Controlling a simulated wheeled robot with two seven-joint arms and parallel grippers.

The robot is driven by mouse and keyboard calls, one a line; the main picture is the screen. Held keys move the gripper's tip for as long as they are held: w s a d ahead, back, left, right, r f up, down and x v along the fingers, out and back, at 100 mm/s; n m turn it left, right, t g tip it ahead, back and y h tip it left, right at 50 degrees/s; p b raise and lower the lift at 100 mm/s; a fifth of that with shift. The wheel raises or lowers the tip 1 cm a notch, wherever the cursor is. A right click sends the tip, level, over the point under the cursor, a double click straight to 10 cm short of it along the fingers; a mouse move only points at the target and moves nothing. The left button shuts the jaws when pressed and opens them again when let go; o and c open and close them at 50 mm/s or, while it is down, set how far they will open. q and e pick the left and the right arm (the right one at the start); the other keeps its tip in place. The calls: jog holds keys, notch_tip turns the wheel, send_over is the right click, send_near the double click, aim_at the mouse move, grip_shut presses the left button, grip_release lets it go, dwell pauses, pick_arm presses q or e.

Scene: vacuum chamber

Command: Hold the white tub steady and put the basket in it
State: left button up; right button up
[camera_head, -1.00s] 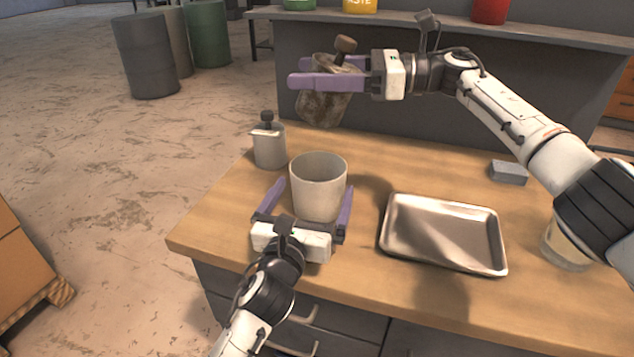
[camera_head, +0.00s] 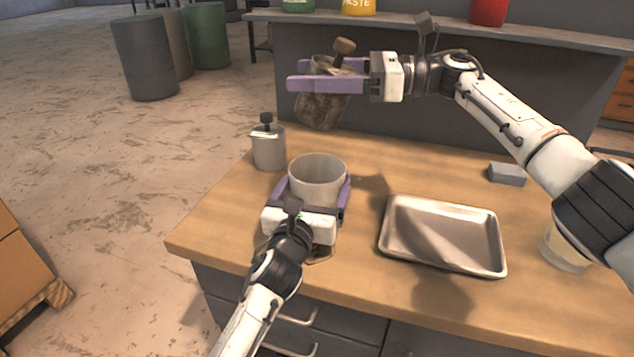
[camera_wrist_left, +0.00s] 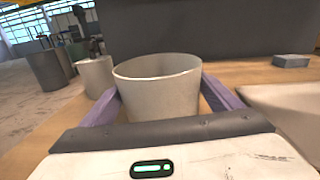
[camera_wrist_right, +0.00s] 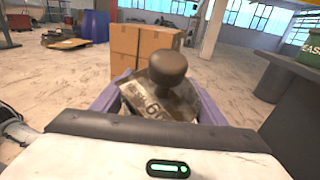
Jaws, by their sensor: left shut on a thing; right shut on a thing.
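The white tub (camera_head: 318,178) stands upright near the left end of the wooden table, its open top facing up. My left gripper (camera_head: 314,192) is shut on it, one purple finger on each side; the tub also shows between the fingers in the left wrist view (camera_wrist_left: 158,88). The basket (camera_head: 322,103), a dark, stained vessel with a brown knob on top, hangs tilted above the table, up and behind the tub. My right gripper (camera_head: 326,75) is shut on the basket, which also shows in the right wrist view (camera_wrist_right: 160,98). The inside bottom of the tub is hidden.
A grey container with a black knob (camera_head: 268,148) stands close behind and left of the tub. A metal tray (camera_head: 442,236) lies to the right. A grey block (camera_head: 507,174) and a pale glass-like container (camera_head: 566,250), partly hidden by my right arm, are farther right.

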notch_tip(320, 180, down, 13)
dwell(1.5)
jog(key=shift+r, duration=0.1)
jog(key=o, duration=1.4)
jog(key=d, duration=0.4)
jog(key=s+d, duration=0.1)
jog(key=d, duration=0.7)
jog(key=shift+s+r, duration=0.2)
jog(key=shift+s, duration=0.1)
pick_arm(q)
jog(key=o, duration=1)
